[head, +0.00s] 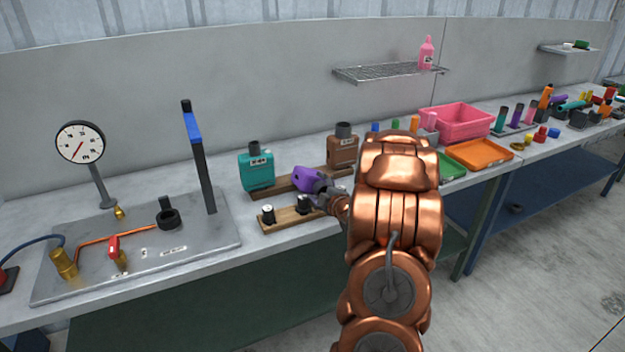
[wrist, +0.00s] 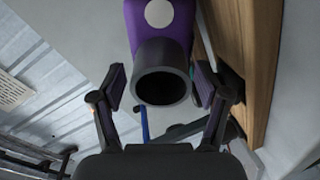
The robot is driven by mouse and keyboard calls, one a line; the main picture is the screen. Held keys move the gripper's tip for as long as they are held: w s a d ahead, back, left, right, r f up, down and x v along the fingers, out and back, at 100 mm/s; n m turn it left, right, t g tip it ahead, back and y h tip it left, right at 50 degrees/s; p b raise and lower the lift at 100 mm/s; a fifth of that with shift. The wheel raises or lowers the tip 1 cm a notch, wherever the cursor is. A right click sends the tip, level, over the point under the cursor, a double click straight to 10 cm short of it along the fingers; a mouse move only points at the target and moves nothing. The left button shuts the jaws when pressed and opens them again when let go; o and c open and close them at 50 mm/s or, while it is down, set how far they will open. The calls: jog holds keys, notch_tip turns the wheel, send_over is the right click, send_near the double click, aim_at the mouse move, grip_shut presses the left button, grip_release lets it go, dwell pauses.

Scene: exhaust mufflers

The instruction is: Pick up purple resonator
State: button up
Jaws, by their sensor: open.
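The purple resonator (head: 307,179) is a purple block on the bench in the head view, between the teal and brown canisters and close to the wooden strips. In the wrist view the purple resonator (wrist: 163,40) shows a round white spot and a dark grey open pipe neck pointing toward my gripper. My gripper (wrist: 160,92) is open, with one finger on each side of the neck. I cannot tell whether the fingers touch it. In the head view my gripper (head: 325,189) is at the resonator's right side, partly hidden by my copper arm.
A teal canister (head: 257,172) and a brown canister (head: 343,148) stand behind on a wooden strip. A front wooden strip (head: 285,220) carries two dark fittings. A metal plate (head: 215,232) with a gauge (head: 80,143) lies left. A pink bin (head: 462,121) and orange tray (head: 480,156) are right.

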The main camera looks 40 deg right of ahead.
jog(key=shift+p+x, duration=0.3)
jog(key=shift+x, duration=0.95)
grip_shut()
